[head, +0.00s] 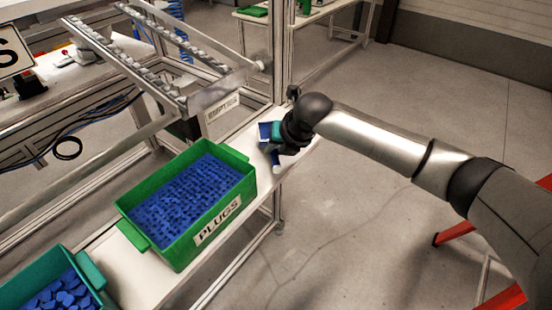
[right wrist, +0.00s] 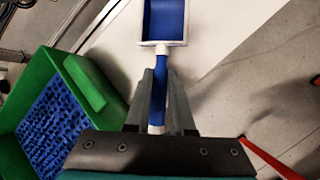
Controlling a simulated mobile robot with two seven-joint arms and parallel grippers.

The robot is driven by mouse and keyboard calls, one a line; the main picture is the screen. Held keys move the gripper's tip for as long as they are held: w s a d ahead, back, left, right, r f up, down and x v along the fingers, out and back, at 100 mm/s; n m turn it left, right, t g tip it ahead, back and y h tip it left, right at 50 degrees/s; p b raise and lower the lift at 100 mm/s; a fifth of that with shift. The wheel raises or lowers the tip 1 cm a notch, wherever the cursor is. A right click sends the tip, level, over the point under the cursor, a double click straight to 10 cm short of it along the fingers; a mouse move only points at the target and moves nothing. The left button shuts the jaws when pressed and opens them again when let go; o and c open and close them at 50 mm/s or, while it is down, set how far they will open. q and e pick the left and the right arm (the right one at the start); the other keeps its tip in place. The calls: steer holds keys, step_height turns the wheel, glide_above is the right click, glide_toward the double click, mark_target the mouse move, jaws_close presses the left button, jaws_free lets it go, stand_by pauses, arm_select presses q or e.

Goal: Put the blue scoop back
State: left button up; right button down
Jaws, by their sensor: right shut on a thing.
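The blue scoop (right wrist: 163,22) has a blue pan with a pale rim and a blue handle; it fills the top middle of the right wrist view. My right gripper (right wrist: 159,80) is shut on the scoop's handle, one finger on each side. In the head view the right gripper (head: 281,141) is at the far end of the white shelf, and part of the scoop (head: 266,131) shows just left of it. I cannot tell whether the scoop touches the shelf. My left gripper is in neither view.
A green bin of blue plugs (head: 243,160), labelled PLUGS, stands on the white shelf (head: 125,262), left of the gripper. A teal bin (head: 90,268) with blue pieces is nearer. An EMPTIES label (head: 222,108) and metal frame posts (head: 279,60) stand behind.

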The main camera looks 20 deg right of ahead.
step_height(320, 180, down, 3)
steer(key=shift+f, duration=0.2)
steer(key=c, duration=0.8)
jaws_free()
steer(key=shift+r, duration=0.1)
steer(key=p+v, duration=0.1)
steer(key=v, duration=1.1)
steer(key=shift+a, duration=0.1)
